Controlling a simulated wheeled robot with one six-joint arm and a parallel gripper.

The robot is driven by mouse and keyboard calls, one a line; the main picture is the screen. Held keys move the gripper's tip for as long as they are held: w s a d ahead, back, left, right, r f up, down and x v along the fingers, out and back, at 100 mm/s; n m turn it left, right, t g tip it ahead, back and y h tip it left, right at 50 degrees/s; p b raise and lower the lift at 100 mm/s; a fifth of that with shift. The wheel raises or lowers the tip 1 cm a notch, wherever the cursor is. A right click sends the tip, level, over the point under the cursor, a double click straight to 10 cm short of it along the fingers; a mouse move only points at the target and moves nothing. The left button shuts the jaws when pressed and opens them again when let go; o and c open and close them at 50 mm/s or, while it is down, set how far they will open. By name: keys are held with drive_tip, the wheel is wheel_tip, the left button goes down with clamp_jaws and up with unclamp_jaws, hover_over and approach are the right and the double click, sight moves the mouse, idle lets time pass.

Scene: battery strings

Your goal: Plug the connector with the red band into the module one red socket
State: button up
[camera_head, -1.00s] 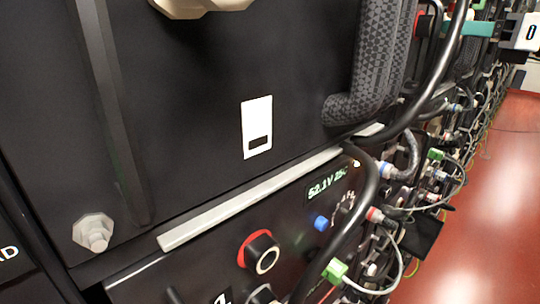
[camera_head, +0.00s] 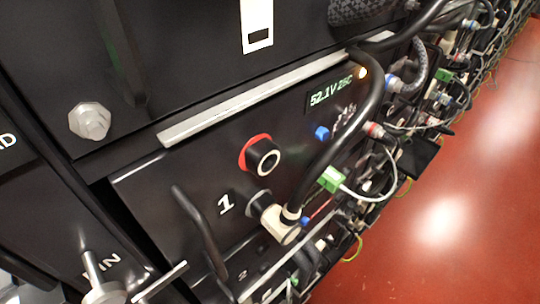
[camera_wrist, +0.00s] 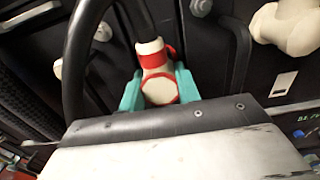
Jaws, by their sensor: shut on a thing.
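The connector with the red band (camera_wrist: 152,52) is cream-white, with a red band and a black cable leaving its upper end. In the wrist view it sits between the teal fingers of my gripper (camera_wrist: 160,90), which is shut on it. The head view does not show my gripper or this connector. In the head view, the red-ringed round black socket (camera_head: 262,157) is on the dark front panel marked 1, and it is empty. Below it, a cream elbow connector (camera_head: 281,224) with a thick black cable is plugged in beside the number.
A black handle (camera_head: 200,230) stands out left of the cream elbow connector. A green plug (camera_head: 332,179) and thin cables lie to the right. A lit display (camera_head: 330,92) is above. The thick cable arcs over the panel's right side. The red floor (camera_head: 450,230) is clear.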

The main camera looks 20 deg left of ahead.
drive_tip(key=shift+d, duration=0.1)
drive_tip(key=shift+s+d, duration=0.25)
drive_tip(key=shift+d, duration=0.15)
drive_tip(key=shift+v, duration=1.3)
drive_tip(key=shift+v, duration=2.4)
